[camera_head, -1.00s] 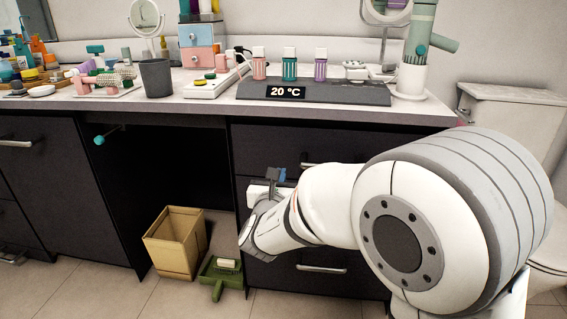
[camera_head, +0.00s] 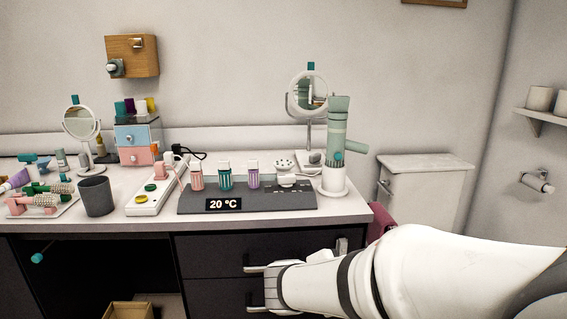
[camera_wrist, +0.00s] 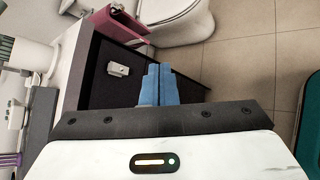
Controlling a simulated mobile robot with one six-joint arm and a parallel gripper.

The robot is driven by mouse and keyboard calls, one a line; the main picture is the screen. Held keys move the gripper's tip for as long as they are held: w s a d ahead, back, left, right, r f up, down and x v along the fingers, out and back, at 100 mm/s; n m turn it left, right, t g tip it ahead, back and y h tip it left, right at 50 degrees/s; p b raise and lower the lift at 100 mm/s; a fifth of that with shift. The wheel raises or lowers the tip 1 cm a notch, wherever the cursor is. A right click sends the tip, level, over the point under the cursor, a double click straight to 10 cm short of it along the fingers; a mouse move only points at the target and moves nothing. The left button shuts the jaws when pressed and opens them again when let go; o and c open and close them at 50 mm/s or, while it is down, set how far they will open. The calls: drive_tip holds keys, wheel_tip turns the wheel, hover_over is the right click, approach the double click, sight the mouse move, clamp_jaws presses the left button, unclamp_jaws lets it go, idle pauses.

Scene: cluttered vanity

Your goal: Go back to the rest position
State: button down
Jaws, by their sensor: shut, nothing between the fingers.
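My gripper (camera_wrist: 160,84) shows in the wrist view with its two blue fingers side by side and touching. It is shut and empty. In front of it in that view are the dark side of the vanity (camera_wrist: 105,90) and the tiled floor. In the head view my white arm reaches in from the lower right, in front of the vanity drawers (camera_head: 215,250). The fingers cannot be made out clearly there. The arm's end is below the countertop (camera_head: 345,212).
A pink towel (camera_wrist: 122,24) hangs at the vanity's side, near the white toilet (camera_wrist: 175,22). The countertop holds a grey display panel (camera_head: 290,203), a dark cup (camera_head: 96,196), a power strip (camera_head: 150,200) and a round mirror (camera_head: 306,91).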

drive_tip(key=s+d+r+m+g+y+p, duration=0.3)
drive_tip(key=s+d+r+m+g+p, duration=0.25)
drive_tip(key=s+r+m+p, duration=0.4)
drive_tip(key=s+a+r+m+y+p, duration=0.3)
drive_tip(key=s+r+m+y+p, duration=0.2)
drive_tip(key=r+m+p, duration=0.3)
drive_tip(key=shift+s+a+r+m+p, duration=0.25)
drive_tip(key=shift+a+m+p, duration=0.2)
drive_tip(key=shift+p, duration=0.2)
drive_tip(key=c, duration=2.2)
unclamp_jaws()
